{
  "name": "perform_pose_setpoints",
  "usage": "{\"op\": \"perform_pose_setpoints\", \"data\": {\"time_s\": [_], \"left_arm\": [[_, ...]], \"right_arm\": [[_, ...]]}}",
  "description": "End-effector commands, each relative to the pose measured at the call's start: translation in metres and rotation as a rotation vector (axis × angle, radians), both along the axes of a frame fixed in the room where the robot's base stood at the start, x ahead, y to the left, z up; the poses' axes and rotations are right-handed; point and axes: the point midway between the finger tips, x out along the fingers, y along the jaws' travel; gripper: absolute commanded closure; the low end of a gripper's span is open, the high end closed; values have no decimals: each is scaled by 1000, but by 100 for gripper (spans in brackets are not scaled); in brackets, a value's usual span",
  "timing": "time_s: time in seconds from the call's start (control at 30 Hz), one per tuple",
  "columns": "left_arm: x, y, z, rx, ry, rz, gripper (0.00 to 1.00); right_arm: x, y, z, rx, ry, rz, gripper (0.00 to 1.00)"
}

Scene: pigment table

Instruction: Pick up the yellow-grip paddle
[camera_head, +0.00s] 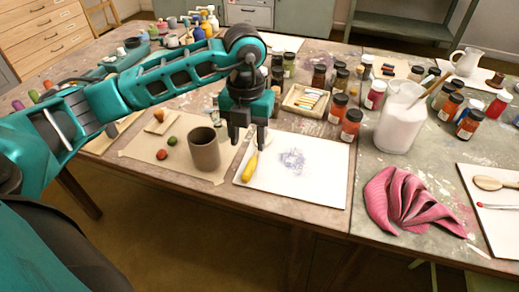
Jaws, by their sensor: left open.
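The yellow-grip paddle (250,167) lies on the white sheet near its left edge. Its yellow grip points toward the front, and its far end is partly hidden behind my gripper. My left gripper (248,144) is open and points down just above and behind the yellow grip, its two fingers apart. I cannot tell whether a finger touches the paddle. My right gripper is not in view.
A brown cup (205,152) stands close to the left of the gripper. The white sheet (318,178) is mostly clear. Pigment jars (350,124), a white container (395,125) and a pink cloth (412,205) are to the right.

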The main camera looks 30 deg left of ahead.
Motion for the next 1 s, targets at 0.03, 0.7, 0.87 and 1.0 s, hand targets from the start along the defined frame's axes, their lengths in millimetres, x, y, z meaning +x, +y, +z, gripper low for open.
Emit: {"op": "perform_pose_setpoints", "data": {"time_s": [0.03,0.7,0.87,1.0], "left_arm": [[0,0,-8,0,1,0,49],[1,-5,-70,-2,-2,-2,49],[1,-5,-69,-3,-2,-2,50],[1,-5,-69,-3,-2,-3,64]], "right_arm": [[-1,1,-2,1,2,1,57],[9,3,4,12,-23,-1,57],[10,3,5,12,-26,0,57],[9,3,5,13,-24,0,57]]}}
